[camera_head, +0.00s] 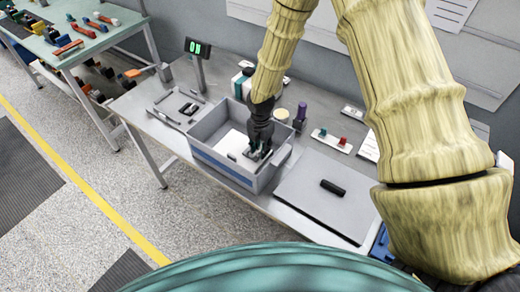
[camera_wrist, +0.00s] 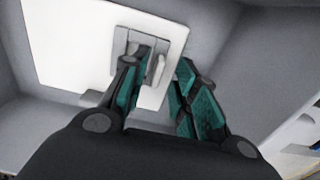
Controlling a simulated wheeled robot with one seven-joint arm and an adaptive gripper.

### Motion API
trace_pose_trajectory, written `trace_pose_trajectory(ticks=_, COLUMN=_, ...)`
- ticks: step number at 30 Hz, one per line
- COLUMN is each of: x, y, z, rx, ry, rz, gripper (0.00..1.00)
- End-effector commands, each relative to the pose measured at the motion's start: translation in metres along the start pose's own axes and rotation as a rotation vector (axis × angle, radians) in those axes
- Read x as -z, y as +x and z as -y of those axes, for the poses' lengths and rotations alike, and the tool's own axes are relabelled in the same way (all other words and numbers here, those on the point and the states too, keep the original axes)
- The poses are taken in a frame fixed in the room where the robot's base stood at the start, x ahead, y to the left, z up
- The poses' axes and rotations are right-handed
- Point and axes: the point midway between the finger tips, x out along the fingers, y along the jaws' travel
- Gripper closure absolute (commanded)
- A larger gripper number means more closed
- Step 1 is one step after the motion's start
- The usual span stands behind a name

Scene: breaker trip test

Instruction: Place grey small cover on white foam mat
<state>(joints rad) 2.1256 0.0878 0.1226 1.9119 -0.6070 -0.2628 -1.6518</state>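The white foam mat (camera_head: 232,143) lies on the floor of a grey bin; it also shows in the wrist view (camera_wrist: 65,45). A small grey piece, seemingly the grey small cover (camera_wrist: 133,45), rests on or just above the mat. My gripper (camera_head: 257,153) is down inside the bin over the mat. In the wrist view its teal-padded fingers (camera_wrist: 160,70) stand apart. The left fingertip overlaps the grey piece, and a gap shows between the piece and the right finger. Contact with the left finger cannot be told. The fingers hide part of the piece.
The grey bin (camera_head: 226,174) has raised walls close around my gripper. Right of it, a grey panel (camera_head: 318,208) carries a black handle. A purple-topped bottle (camera_head: 300,115) and a small tray with buttons (camera_head: 332,141) stand behind. A lit "ON" display (camera_head: 198,48) stands at left.

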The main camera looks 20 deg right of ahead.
Motion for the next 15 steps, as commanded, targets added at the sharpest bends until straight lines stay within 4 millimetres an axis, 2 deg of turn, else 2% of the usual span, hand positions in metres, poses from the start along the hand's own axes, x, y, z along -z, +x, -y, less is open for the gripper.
trace_pose_trajectory(ticks=15, x=-0.001, y=-0.061, z=0.0, rx=-0.003, ry=0.0, rz=0.001, gripper=0.71)
